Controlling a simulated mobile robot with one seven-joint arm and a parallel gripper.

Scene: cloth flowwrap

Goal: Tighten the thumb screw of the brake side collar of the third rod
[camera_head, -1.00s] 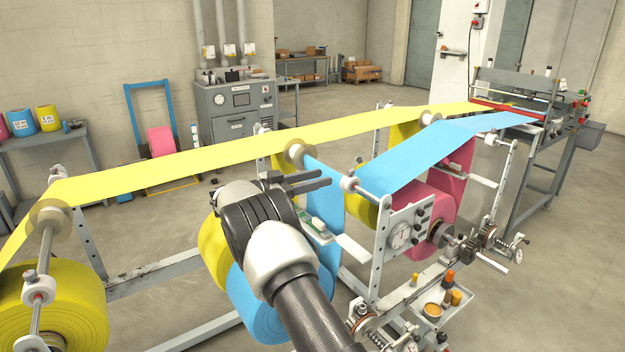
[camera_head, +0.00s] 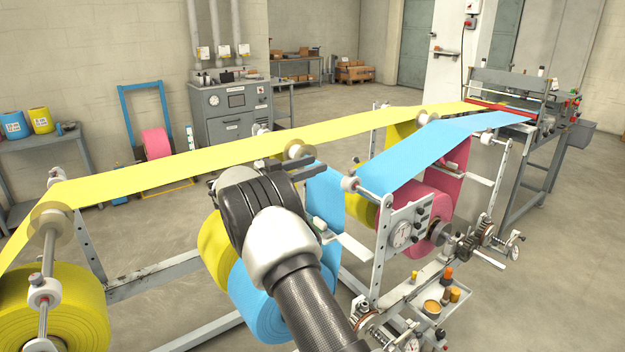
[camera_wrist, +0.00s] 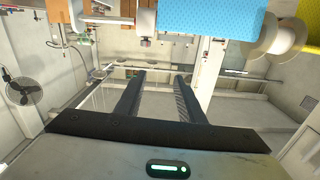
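My gripper (camera_head: 304,167) is in the middle of the head view, in front of the blue web (camera_head: 325,195), with its fingers pointing right. In the wrist view my gripper (camera_wrist: 157,76) has two dark fingers apart with nothing between them. A white collar (camera_head: 350,184) sits on the rod end above the gauge plate, to the right of my fingers and apart from them. Pale flanged collars (camera_head: 299,152) and (camera_head: 52,214) sit on other rods, and a white collar (camera_head: 43,292) is at the left. I cannot tell which collar is the brake side one of the third rod; no thumb screw is clear.
The yellow web (camera_head: 190,155) runs behind my arm. Yellow (camera_head: 75,300), blue (camera_head: 262,305) and pink (camera_head: 418,205) rolls hang in the frame. The gauge plate (camera_head: 405,230) and a small tool tray (camera_head: 430,302) stand at the right. Open floor lies beyond.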

